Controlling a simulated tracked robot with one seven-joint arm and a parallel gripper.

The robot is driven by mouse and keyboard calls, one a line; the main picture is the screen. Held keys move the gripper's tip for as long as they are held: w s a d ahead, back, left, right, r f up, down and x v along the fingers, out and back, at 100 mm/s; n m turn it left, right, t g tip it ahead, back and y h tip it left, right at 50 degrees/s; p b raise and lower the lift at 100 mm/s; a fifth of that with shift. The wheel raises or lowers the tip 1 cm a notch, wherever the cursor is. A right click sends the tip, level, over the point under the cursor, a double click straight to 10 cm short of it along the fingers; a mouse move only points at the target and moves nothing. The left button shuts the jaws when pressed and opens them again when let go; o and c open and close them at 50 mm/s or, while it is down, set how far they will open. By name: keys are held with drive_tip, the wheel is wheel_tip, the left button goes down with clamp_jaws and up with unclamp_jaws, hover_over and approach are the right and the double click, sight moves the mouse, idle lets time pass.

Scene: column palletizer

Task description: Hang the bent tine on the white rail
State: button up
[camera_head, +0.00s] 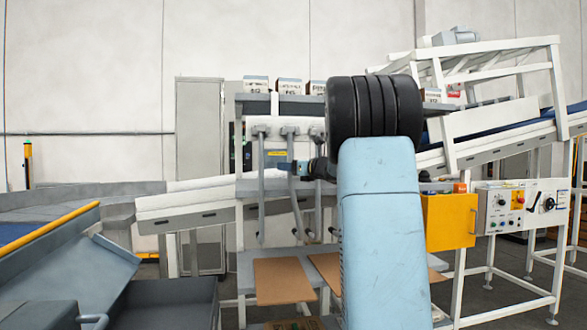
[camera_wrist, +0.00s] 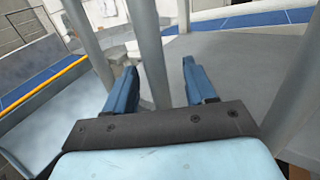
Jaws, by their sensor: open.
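Grey tines hang from the white rail (camera_head: 276,122) under a shelf in the head view. The left tine (camera_head: 262,190) hangs straight. The middle tine (camera_head: 297,212) looks bent, its lower part slanting right; its top is at the rail. Another tine stands to the right, partly hidden by my arm. My gripper (camera_head: 289,167) is at the middle tine's mid-height. In the wrist view my gripper (camera_wrist: 160,88) has its blue fingers apart, with a grey tine (camera_wrist: 152,50) between them. I cannot tell whether either finger touches it.
Other grey rods stand close on both sides in the wrist view. Brown cardboard sheets (camera_head: 283,281) lie on a lower shelf. Several boxes (camera_head: 290,86) stand above the rail. A yellow box (camera_head: 450,220) and control panel (camera_head: 521,208) are at right.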

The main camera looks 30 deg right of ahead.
drive_tip(key=v, duration=1.3)
drive_tip(key=shift+s, duration=0.35)
drive_tip(key=shift+d, duration=0.1)
drive_tip(key=s+a+f+n+g+y, duration=0.1)
drive_tip(key=s+a+f+n+g, duration=0.3)
drive_tip(key=a, duration=0.4)
drive_tip(key=s+a+f+n+g, duration=0.2)
drive_tip(key=s+a+n, duration=0.2)
drive_tip(key=a+n, duration=0.25)
drive_tip(key=s+a+f+n+g+y, duration=0.15)
drive_tip(key=s+a+n, duration=0.25)
drive_tip(key=a, duration=0.4)
drive_tip(key=s+a+f+n+g+h, duration=0.2)
drive_tip(key=s+f+n+h, duration=0.2)
drive_tip(key=s+n, duration=0.5)
drive_tip(key=s+a+f+n+g+h, duration=0.2)
drive_tip(key=s+a+f+n+h, duration=0.1)
drive_tip(key=s+f+n, duration=0.6)
drive_tip(key=shift+s+h, duration=0.55)
drive_tip(key=shift+s, duration=0.45)
